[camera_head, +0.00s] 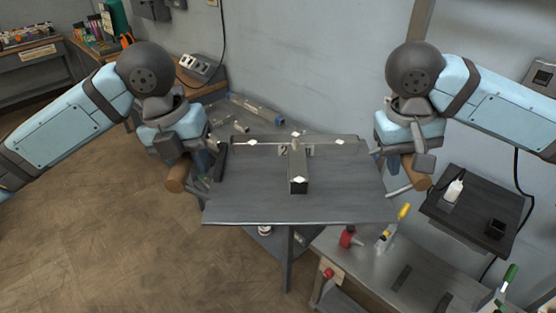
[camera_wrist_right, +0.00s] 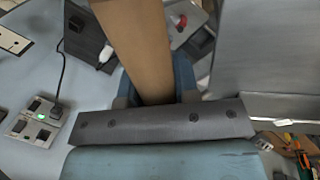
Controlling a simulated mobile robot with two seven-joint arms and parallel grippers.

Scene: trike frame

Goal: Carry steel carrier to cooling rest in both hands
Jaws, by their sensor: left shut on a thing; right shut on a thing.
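The steel carrier (camera_head: 240,209) appears as a wide grey plate between my arms in the head view, with a brown handle at each side. A T-shaped grey metal frame with white marks (camera_head: 298,172) lies on it. My left gripper (camera_head: 184,164) is shut on the left handle (camera_head: 175,179). My right gripper (camera_head: 404,161) is shut on the right handle (camera_head: 422,171); this handle also fills the upper middle of the right wrist view (camera_wrist_right: 138,45). The fingertips are partly hidden. I cannot tell which surface is the cooling rest, or whether the carrier touches anything below.
A steel bench (camera_head: 345,268) with a red item and a yellow-handled tool stands at lower right. A dark shelf (camera_head: 462,222) beside it holds a white bottle and a black box. A grey wall is behind. Open floor (camera_head: 110,235) lies at left.

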